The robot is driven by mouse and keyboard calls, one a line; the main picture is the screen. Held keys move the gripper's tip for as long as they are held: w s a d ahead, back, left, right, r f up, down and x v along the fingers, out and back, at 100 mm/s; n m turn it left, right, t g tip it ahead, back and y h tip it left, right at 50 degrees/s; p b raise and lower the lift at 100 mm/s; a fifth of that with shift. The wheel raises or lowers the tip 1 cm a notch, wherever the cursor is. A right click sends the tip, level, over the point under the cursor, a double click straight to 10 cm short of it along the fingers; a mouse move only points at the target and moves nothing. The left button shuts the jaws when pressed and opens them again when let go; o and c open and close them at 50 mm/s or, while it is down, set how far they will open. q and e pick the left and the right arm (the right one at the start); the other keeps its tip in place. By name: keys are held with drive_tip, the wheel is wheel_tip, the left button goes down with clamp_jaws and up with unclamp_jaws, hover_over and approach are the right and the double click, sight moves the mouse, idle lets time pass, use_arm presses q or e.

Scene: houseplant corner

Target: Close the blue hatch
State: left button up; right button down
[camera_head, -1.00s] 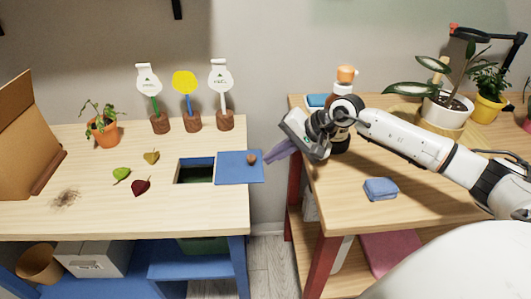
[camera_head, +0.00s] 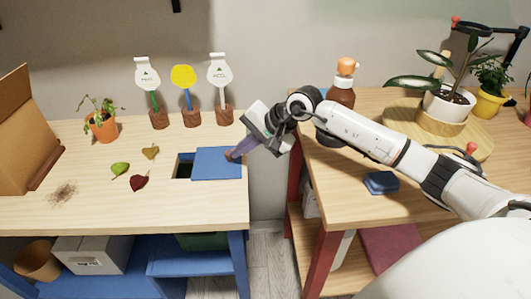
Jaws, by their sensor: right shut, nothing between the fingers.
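The blue hatch (camera_head: 214,165) is a flat sliding panel on the left table. It covers most of the dark opening (camera_head: 183,169), and a narrow strip at the opening's left end stays uncovered. A small brown knob sits near the panel's right edge, mostly hidden by my fingers. My right gripper (camera_head: 234,155) reaches in from the right, its purple fingers shut with nothing between them. The fingertips are at the knob's right side and look to be touching it. My left gripper is not in view.
Several leaves, including a red one (camera_head: 139,182) and a green one (camera_head: 120,169), lie left of the opening. A potted plant (camera_head: 103,127), three plant labels and a cardboard box (camera_head: 25,135) stand farther back and left. A floor gap separates the right table (camera_head: 345,200).

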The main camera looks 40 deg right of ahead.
sight(216, 166)
drive_tip(key=w+a, duration=0.2)
drive_tip(key=a, duration=0.1)
drive_tip(key=w+a+b, duration=0.1)
drive_tip(key=a, duration=0.1)
drive_tip(key=shift+w+a+f, duration=0.1)
drive_tip(key=shift+a+f, duration=0.05)
drive_tip(key=shift+w+a, duration=0.15)
drive_tip(key=shift+a, duration=0.15)
